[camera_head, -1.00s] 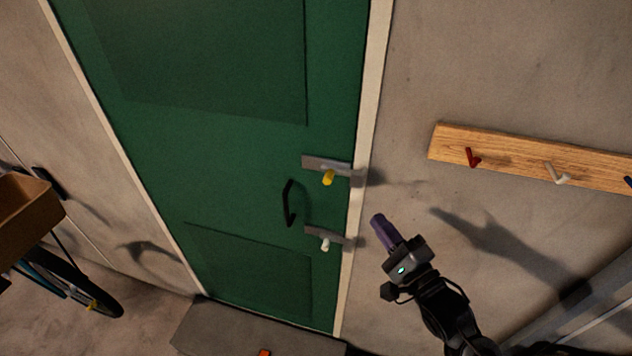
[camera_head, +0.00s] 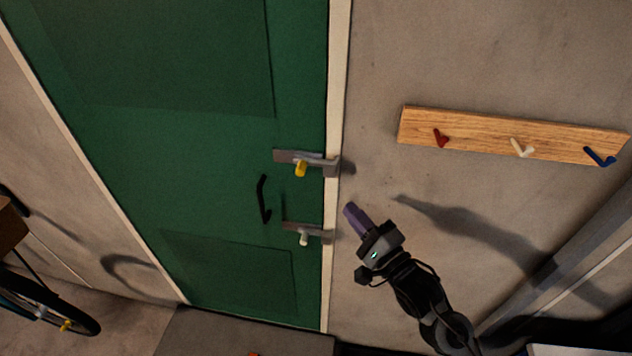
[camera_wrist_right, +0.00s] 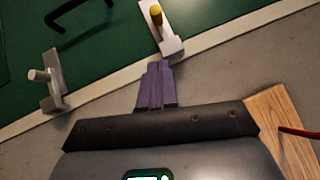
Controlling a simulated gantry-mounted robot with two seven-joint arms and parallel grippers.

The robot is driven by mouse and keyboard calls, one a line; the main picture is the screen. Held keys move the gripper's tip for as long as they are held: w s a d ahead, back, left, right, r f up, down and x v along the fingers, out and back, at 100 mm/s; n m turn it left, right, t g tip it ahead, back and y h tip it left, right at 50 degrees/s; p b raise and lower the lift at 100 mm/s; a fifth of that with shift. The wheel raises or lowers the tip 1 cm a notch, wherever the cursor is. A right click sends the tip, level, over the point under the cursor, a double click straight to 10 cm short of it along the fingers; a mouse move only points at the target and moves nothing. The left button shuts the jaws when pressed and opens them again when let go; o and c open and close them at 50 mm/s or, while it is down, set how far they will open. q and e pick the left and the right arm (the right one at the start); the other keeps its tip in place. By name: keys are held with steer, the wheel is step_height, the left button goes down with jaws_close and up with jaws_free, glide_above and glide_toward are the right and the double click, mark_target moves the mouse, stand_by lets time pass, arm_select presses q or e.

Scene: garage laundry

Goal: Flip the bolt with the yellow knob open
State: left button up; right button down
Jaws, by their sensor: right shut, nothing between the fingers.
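The bolt with the yellow knob (camera_head: 300,169) is the upper of two grey bolts on the green door's right edge. Its bar reaches the keeper at the frame. The yellow knob also shows at the top of the right wrist view (camera_wrist_right: 156,14). The lower bolt has a white knob (camera_head: 304,239). My right gripper (camera_head: 350,209) has purple fingers, shut and empty. It is right of the door frame, lower than the yellow knob and apart from it. In the right wrist view its fingertips (camera_wrist_right: 158,66) appear just below the yellow-knob bolt's keeper. My left gripper is out of view.
A black door handle (camera_head: 263,199) sits left of the bolts. A wooden rail (camera_head: 470,123) with red, white and blue hooks is on the wall at right. A bicycle wheel (camera_head: 50,312) is at lower left. The wall between frame and rail is clear.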

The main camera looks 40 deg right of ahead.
steer(key=p, duration=0.2)
glide_toward(302, 162)
steer(key=d+f, duration=0.1)
steer(key=d, duration=0.2)
arm_select(q)
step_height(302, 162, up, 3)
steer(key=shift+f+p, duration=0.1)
steer(key=shift+p, duration=0.2)
arm_select(e)
steer(key=w+a, duration=0.1)
steer(key=w, duration=0.1)
steer(key=w+a, duration=0.1)
steer(key=w, duration=0.1)
steer(key=shift+a+r, duration=0.3)
steer(key=shift+w, duration=0.15)
